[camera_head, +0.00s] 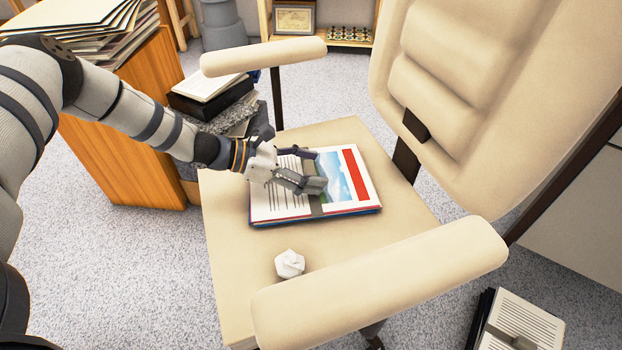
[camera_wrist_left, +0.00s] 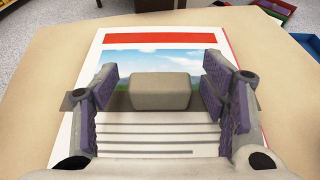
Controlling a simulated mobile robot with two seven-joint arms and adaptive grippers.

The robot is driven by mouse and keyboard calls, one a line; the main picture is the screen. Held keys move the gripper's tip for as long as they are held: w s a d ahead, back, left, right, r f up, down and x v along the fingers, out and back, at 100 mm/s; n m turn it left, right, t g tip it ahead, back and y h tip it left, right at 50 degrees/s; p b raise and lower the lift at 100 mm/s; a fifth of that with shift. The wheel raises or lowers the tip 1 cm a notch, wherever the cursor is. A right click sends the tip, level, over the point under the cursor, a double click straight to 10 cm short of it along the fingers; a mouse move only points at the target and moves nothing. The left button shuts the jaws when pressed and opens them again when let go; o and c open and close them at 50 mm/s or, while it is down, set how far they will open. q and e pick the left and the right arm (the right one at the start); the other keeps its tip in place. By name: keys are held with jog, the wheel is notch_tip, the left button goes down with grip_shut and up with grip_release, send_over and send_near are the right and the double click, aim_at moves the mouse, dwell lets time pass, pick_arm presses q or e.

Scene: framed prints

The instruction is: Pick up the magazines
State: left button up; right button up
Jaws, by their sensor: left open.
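The magazines (camera_head: 356,192) lie flat in a small stack on the beige chair seat (camera_head: 240,280). The top one shows lines of text, a sky picture and a red bar. In the left wrist view, a dark strip crosses the top magazine (camera_wrist_left: 160,145), with a raised grey block (camera_wrist_left: 161,91) on it. My left gripper (camera_head: 312,171) is over the stack. Its two fingers are open, one on each side of the block, with a gap on both sides. Contact with the strip cannot be told. My right gripper is not in view.
Beige armrests (camera_head: 380,280) flank the seat, and the backrest (camera_head: 470,90) rises at right. A wooden cabinet (camera_head: 125,130) stands at left.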

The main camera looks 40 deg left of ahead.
pick_arm(q)
jog(key=shift+r, duration=0.1)
jog(key=c, duration=1.4)
grip_shut()
jog(key=shift+r, duration=0.15)
